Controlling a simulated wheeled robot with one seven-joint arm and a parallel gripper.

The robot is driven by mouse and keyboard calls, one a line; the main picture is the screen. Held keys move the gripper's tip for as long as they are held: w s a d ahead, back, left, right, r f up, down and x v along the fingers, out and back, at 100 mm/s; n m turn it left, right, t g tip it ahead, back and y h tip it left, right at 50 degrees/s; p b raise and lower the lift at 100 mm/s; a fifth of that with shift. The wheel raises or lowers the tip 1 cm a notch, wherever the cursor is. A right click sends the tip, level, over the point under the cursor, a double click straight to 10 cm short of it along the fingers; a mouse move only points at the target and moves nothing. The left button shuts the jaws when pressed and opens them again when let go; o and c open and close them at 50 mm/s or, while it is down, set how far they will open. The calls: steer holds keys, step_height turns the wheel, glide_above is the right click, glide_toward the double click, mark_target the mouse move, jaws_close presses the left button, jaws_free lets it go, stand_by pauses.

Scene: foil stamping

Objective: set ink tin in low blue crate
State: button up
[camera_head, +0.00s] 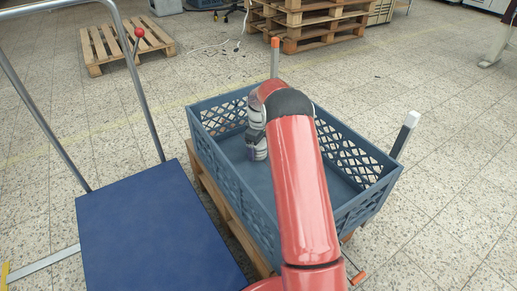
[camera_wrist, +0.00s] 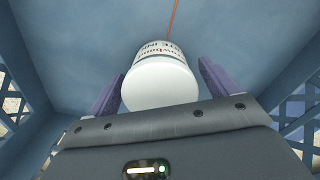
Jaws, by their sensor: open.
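The low blue crate (camera_head: 215,172) has lattice sides and stands on a wooden pallet. My arm reaches into it from the front, and my gripper is inside it, mostly hidden by the arm in the head view. In the wrist view my gripper (camera_wrist: 162,88) is open, with a purple finger on each side of the ink tin (camera_wrist: 160,80). The tin is white with dark and red print on its side. Small gaps show between the tin and both fingers. The tin is over the crate's floor (camera_wrist: 90,30); I cannot tell whether it rests on it. The head view does not show the tin.
A dark blue platform cart (camera_head: 155,230) with a metal handle frame stands left of the crate. Posts (camera_head: 405,135) rise at the crate's right and back. A pallet (camera_head: 125,45) lies behind left, stacked pallets (camera_head: 305,25) behind. The tiled floor at right is clear.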

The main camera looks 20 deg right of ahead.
step_height(320, 180, up, 11)
steer(key=shift+f+p, duration=0.2)
steer(key=shift+p, duration=0.45)
steer(key=s+a+r+m+t, duration=0.15)
steer(key=s+a+r, duration=0.25)
steer(key=s+r, duration=0.45)
steer(key=s+a+r+m+t, duration=0.1)
steer(key=s+a+r+m, duration=0.1)
steer(key=s+a+r, duration=0.6)
steer(key=s+a+m+t, duration=0.1)
steer(key=s+m, duration=0.1)
steer(key=s, duration=1)
steer(key=s+r+m+t, duration=0.1)
steer(key=s+m+t, duration=0.1)
steer(key=s, duration=0.9)
steer(key=shift+s+a, duration=0.35)
step_height(320, 180, up, 6)
steer(key=p, duration=0.6)
